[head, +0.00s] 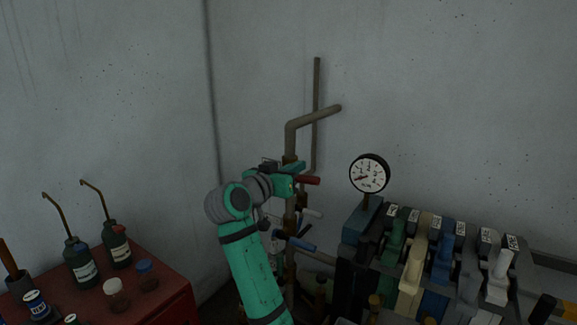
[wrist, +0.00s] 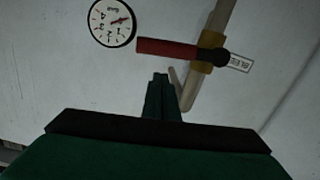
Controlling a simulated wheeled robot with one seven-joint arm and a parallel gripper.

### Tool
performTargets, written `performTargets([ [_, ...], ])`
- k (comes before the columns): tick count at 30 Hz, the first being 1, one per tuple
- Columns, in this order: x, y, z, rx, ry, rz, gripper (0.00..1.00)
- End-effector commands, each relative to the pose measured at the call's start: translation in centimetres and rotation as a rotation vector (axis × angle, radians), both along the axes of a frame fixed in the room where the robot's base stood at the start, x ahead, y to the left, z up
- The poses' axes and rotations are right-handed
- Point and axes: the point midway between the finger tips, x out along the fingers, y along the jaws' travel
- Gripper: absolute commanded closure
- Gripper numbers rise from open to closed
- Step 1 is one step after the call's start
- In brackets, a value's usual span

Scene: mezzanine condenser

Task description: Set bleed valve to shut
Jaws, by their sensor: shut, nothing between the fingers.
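The red valve handle (head: 309,180) sticks out to the right from the upright pipe in the head view. In the wrist view the red handle (wrist: 168,48) lies across the pipe, roughly square to it, with a brass collar (wrist: 206,55) at its root. A white tag (wrist: 240,62) sits beyond the collar; its small upside-down print is hard to read. My gripper (head: 297,168) is at the pipe near the handle. In the wrist view the gripper (wrist: 160,78) is shut and empty, its tips apart in the picture from the handle. The head view partly hides the valve behind my arm.
Below are a white handle (head: 311,213) and a blue handle (head: 300,244) on the same pipework. A pressure gauge (head: 369,173) stands right, behind a row of labelled coloured levers (head: 412,262). A red cabinet (head: 160,300) with bottles is at left. The bare wall is behind.

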Motion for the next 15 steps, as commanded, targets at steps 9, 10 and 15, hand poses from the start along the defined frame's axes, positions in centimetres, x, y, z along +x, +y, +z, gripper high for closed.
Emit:
performTargets([
  [9, 0.1, -0.5, -2.0, -0.001, -0.003, 0.0, 1.0],
  [10, 0.1, -0.5, -2.0, -0.001, -0.003, 0.0, 1.0],
  [15, 0.1, -0.5, -2.0, -0.001, -0.003, 0.0, 1.0],
])
